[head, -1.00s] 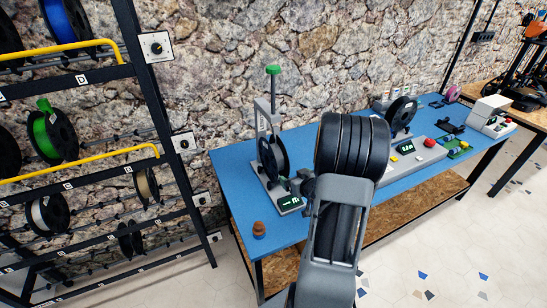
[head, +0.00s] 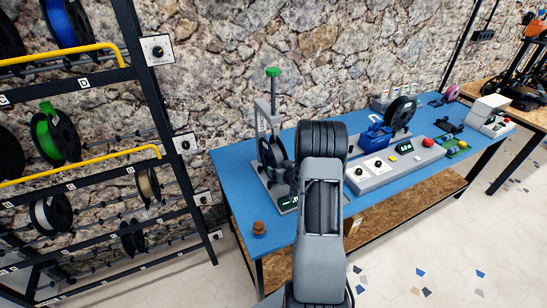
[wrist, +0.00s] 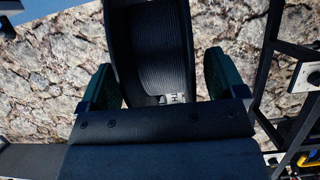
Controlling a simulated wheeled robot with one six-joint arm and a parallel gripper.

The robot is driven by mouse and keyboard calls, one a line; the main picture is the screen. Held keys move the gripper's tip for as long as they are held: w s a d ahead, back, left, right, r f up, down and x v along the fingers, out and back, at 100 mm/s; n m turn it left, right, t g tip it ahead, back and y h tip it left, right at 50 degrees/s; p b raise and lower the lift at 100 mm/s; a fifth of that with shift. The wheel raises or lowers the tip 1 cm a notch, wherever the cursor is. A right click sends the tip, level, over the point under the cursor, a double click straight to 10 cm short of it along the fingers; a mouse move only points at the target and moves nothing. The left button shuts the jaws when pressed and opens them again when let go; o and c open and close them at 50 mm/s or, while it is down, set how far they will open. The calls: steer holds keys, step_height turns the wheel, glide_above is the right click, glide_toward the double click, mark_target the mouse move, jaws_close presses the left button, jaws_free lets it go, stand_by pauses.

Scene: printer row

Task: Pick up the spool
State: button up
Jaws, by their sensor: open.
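A black spool (head: 270,152) stands upright in a grey stand (head: 261,112) with a green knob on top, at the left of the blue table. My arm hides its right part in the head view. In the wrist view the dark spool (wrist: 160,50), wound with dark filament, fills the space between the fingers of my gripper (wrist: 158,85). The green-faced fingers are apart, one on each side of the spool. I cannot tell whether they touch it.
The blue table (head: 232,170) also carries a grey control box (head: 375,178), another black spool (head: 400,112) and a small brown object (head: 259,228) near the front left. A dark rack (head: 165,130) of spools stands at the left. A stone wall is close behind.

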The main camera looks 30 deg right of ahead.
steer(key=shift+w+f, duration=0.25)
steer(key=shift+w, duration=0.3)
steer(key=shift+c, duration=0.2)
steer(key=c, duration=1.3)
steer(key=shift+r, duration=0.1)
